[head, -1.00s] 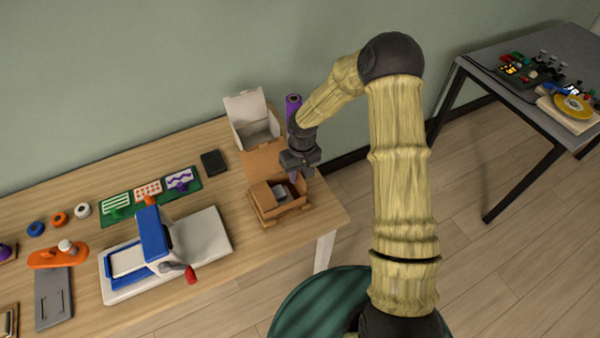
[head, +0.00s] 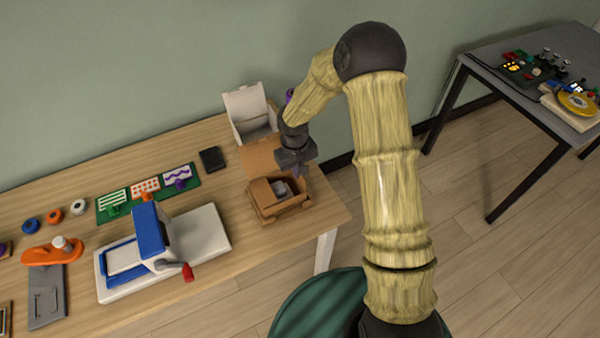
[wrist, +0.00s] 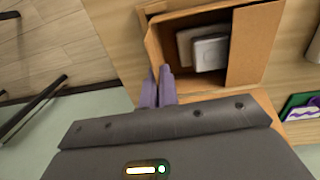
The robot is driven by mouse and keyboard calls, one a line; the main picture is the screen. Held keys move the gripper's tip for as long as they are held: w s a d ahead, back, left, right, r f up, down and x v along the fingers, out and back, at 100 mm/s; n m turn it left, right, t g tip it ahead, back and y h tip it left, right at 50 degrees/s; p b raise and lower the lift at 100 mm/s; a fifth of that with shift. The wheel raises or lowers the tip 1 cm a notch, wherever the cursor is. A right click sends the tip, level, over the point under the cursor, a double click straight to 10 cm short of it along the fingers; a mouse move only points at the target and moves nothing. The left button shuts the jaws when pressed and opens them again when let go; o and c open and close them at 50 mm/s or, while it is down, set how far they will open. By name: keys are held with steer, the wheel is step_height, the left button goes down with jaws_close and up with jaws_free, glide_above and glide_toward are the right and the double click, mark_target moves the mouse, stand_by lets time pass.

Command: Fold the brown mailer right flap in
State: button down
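The brown mailer (head: 267,214) is an open cardboard box near the right end of the wooden bench. Its lid (head: 261,158) leans open at the back. Its left flap (head: 261,192) lies folded over the opening, and this panel also shows at the right in the wrist view (wrist: 254,45). Grey items (wrist: 210,52) lie inside. My gripper (head: 296,172) is at the mailer's back right corner. In the wrist view its two purple fingers (wrist: 158,86) are close together with nothing seen between them, beside the right-side cardboard edge (wrist: 153,50). I cannot tell whether they touch it.
A blue and white press (head: 150,232) stands left of the mailer. A black block (head: 212,159) and green stencil board (head: 148,191) lie further back.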

steer(key=h+b, duration=0.1)
steer(key=b, duration=0.2)
steer(key=a+t+h+b, duration=0.1)
steer(key=h+b, duration=0.1)
steer(key=b, duration=0.1)
steer(key=f+t+h+b, duration=0.1)
steer(key=b, duration=0.2)
steer(key=shift+s+a+f+h, duration=0.1)
steer(key=shift+s+a+h, duration=0.2)
steer(key=shift+s+a, duration=0.05)
steer(key=h+b, duration=0.1)
steer(key=t+h+b, duration=0.1)
steer(key=b, duration=0.1)
steer(key=shift+s+a+f+h, duration=0.15)
steer(key=shift+a+h, duration=0.15)
steer(key=shift+a+t+h+b, duration=0.1)
steer(key=shift+t+h+b, duration=0.3)
steer(key=shift+h+b, duration=0.45)
steer(key=c, duration=1.7)
jaws_free()
steer(key=p+v, duration=0.1)
steer(key=v, duration=1.6)
steer(key=shift+s+a, duration=0.1)
steer(key=shift+a, duration=0.05)
